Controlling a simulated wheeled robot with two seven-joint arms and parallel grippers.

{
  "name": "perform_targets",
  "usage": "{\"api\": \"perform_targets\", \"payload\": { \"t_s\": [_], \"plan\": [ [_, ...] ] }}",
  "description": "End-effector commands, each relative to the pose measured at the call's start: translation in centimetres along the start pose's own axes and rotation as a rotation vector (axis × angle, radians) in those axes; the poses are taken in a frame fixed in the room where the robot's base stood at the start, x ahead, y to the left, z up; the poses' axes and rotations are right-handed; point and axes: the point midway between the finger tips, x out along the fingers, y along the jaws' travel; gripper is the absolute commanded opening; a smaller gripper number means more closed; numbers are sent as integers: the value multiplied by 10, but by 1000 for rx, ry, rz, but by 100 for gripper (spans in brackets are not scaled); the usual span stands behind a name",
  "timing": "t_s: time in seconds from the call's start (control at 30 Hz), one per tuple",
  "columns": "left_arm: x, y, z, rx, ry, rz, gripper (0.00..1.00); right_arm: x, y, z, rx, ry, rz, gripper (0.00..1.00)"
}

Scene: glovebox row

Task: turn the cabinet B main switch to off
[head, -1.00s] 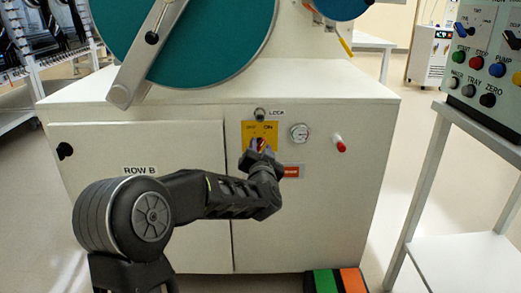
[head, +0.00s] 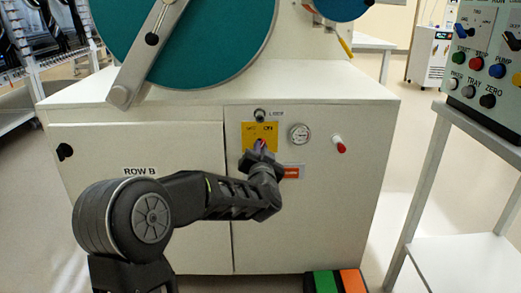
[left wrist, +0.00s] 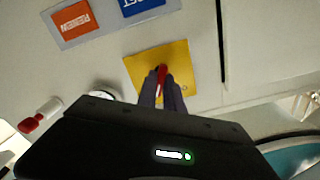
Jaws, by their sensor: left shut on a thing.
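The cabinet B main switch has a yellow plate (head: 249,134) marked OFF and ON on the front of the white cabinet (head: 180,140). In the left wrist view the yellow plate (left wrist: 180,62) sits behind a red handle (left wrist: 162,78). My left gripper (head: 262,150) is at the plate, its fingers closed around the red handle; it also shows in the left wrist view (left wrist: 162,88). The fingers and wrist hide much of the handle, so its exact angle is hard to tell. My right gripper is not in view.
A LOCK knob (head: 260,115) sits just above the plate, a round gauge (head: 300,133) and a red-tipped knob (head: 340,146) to its right. A control panel on a stand (head: 485,120) is at the right. Green and orange blocks (head: 335,282) lie on the floor.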

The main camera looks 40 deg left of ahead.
Motion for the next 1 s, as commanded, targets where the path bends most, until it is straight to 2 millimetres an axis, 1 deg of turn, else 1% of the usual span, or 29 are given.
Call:
{"api": "perform_targets", "payload": {
  "t_s": [0.27, 0.7, 1.0],
  "plan": [
    [0, 1, 0, -83, 0, 2, 0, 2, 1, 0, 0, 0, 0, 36],
    [0, 0, 1, -372, 1, 0, 0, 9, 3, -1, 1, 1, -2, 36],
    [0, 0, 1, -500, -1, 2, 0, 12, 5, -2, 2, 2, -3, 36]
  ]
}}
